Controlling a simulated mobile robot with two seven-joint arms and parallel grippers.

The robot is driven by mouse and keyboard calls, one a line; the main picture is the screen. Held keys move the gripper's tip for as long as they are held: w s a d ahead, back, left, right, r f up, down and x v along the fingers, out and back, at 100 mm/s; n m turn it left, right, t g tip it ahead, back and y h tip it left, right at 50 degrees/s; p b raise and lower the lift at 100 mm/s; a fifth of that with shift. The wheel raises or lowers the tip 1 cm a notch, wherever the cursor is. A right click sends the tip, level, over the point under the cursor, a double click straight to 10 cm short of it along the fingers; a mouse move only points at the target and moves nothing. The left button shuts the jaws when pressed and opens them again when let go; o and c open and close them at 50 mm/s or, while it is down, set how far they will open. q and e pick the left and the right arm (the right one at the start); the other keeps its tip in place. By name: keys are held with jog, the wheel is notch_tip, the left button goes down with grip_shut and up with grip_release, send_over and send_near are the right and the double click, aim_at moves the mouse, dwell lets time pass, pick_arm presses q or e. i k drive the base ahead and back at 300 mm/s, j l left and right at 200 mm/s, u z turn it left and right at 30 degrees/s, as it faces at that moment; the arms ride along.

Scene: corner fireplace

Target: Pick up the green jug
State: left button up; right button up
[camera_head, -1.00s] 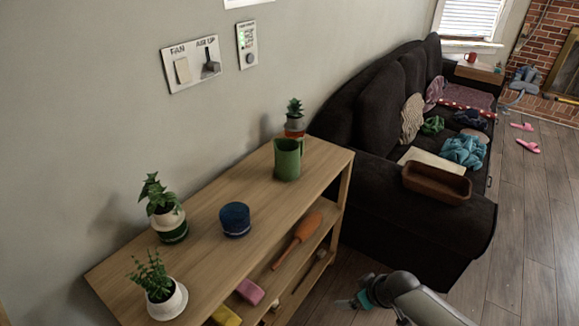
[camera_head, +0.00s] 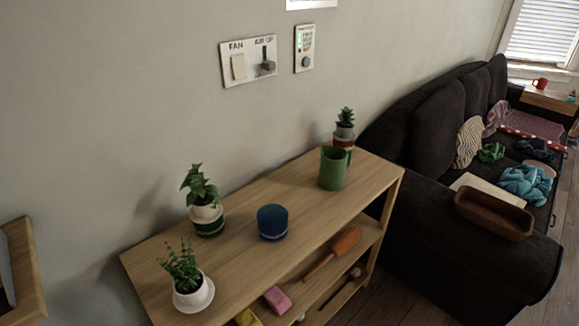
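The green jug (camera_head: 333,169) stands upright on the top of the wooden shelf unit (camera_head: 245,255), near its right end. A potted succulent (camera_head: 344,131) stands close behind it and is partly hidden by it. Neither of my grippers shows in the head view now, so I cannot see whether they are open or shut. Nothing is touching the jug from the front.
A blue cup (camera_head: 272,222) and two potted plants (camera_head: 206,214) (camera_head: 188,284) stand left of the jug. Lower shelves hold an orange object (camera_head: 333,254) and a pink block (camera_head: 277,299). A dark sofa (camera_head: 450,235) stands close on the right. Bare shelf top lies between cup and jug.

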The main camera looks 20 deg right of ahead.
aim_at(337, 166)
jog(key=l+u, duration=0.35)
jog(key=l, duration=0.3)
jog(key=l+u, duration=0.4)
jog(key=l, duration=0.25)
jog(key=k+l+u, duration=0.1)
jog(key=l+u, duration=0.25)
jog(key=l, duration=0.25)
